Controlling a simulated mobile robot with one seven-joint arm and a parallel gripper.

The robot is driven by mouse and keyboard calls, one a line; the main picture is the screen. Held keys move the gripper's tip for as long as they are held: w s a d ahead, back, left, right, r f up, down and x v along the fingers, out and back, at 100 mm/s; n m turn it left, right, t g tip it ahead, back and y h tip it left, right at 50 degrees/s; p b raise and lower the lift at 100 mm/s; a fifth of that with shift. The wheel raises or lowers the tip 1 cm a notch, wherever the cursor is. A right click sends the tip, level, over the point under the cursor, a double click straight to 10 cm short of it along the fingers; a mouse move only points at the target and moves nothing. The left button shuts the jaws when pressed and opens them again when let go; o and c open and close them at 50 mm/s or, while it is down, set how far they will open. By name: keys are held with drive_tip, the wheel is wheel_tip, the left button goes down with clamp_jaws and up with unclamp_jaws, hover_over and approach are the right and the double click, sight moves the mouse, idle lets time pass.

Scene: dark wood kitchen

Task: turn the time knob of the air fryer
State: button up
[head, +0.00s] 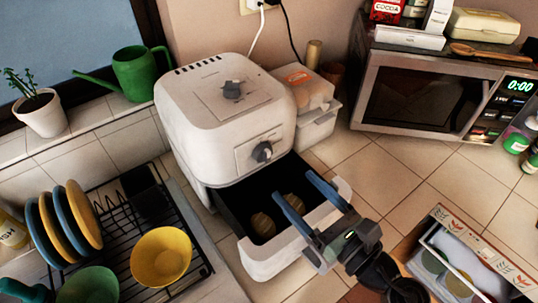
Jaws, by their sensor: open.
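The white air fryer (215,120) stands on the tiled counter in the middle of the head view. One dark knob (233,90) sits on its top panel and another knob (262,152) on its front panel. I cannot read which is the time knob. Its drawer (268,262) is pulled out, with a few brownish round food pieces (263,225) inside. My gripper (293,191) is open, its two blue fingers reaching over the drawer's right part, below and right of the front knob. The fingers appear apart from both knobs.
A dish rack (205,268) with plates and bowls stands at the left. A microwave (420,95) is at the back right. Stacked containers (316,128) stand right behind the fryer. A patterned box (475,250) lies at the lower right.

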sight(269, 159)
drive_tip(key=p+x, duration=0.2)
drive_tip(key=x, duration=0.7)
drive_tip(key=shift+w, duration=0.1)
clamp_jaws()
